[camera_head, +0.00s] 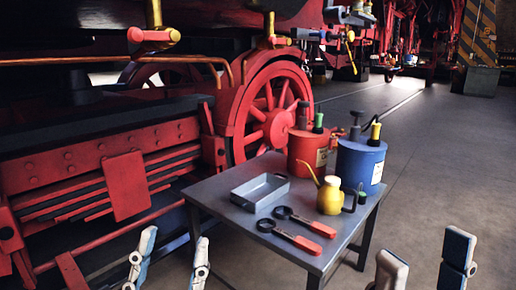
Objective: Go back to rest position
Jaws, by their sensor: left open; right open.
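My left gripper (168,262) is at the bottom left of the head view. Its two fingers stand apart with nothing between them. My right gripper (421,276) is at the bottom right, also open and empty. Both are in front of the grey metal table (228,212), apart from it, one on each side. Only the finger ends show; the arms are out of view.
The table holds a grey tray (246,203), two tools with red handles (307,245), a yellow oil can (330,197), a red drum (301,150) and a blue drum (350,166). A red locomotive wheel (268,110) stands behind. Open floor (450,160) lies right.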

